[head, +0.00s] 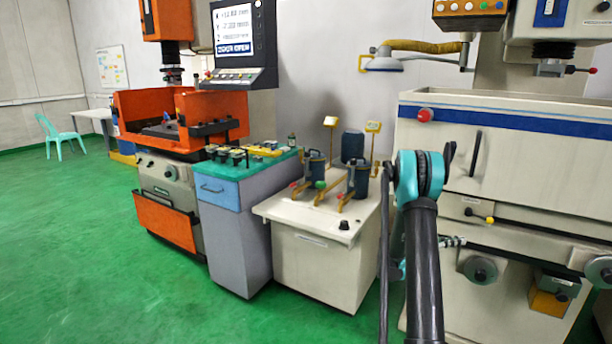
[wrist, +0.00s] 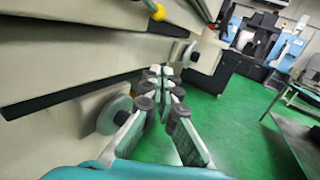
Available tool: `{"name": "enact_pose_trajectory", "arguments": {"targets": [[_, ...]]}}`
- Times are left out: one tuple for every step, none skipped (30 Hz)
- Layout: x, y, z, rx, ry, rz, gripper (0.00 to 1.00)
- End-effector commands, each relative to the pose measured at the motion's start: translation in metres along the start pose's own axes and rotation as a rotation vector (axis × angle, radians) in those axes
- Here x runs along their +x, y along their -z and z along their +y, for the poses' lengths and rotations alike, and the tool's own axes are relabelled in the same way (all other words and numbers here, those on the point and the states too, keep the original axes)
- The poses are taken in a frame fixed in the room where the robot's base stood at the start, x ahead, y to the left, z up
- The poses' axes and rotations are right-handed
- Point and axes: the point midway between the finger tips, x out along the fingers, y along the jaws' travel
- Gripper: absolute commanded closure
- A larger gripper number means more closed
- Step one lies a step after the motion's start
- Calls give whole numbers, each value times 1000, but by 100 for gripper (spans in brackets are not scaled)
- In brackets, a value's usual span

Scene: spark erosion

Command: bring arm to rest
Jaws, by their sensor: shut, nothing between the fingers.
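My gripper (wrist: 162,74) shows in the wrist view, with its fingers drawn together at the tips and nothing between them. It points along the side of the white machine, over the green floor, and I cannot tell whether it touches the machine. In the head view my black and teal arm rises in the lower right, in front of the white machine (head: 480,160).
In the head view, a white filter cabinet (head: 318,262), a grey cabinet with a blue drawer (head: 222,194) and an orange machine (head: 165,222) stand left of my arm. A table (wrist: 298,135) stands right in the wrist view.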

Motion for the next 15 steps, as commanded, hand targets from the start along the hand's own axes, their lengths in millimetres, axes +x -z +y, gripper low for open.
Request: {"name": "enact_pose_trajectory", "arguments": {"targets": [[-4,-7,-6,60,-17,53,100],[-7,-9,-9,98,-25,87,100],[-10,-11,-14,147,-34,133,100],[-13,-13,-17,185,-40,168,100],[-17,-14,-21,223,-44,203,100],[-22,-16,-26,274,-48,249,100],[-26,-17,-31,312,-49,284,100],[-30,-17,-35,350,-50,320,100],[-37,-18,-41,399,-50,368,100],[-42,-19,-46,436,-48,404,100],[-47,-19,-51,473,-45,440,100],[-54,-19,-58,522,-37,488,100],[-60,-19,-63,559,-31,525,100],[-66,-19,-69,595,-23,561,100],[-74,-19,-77,642,-12,610,100]]}}
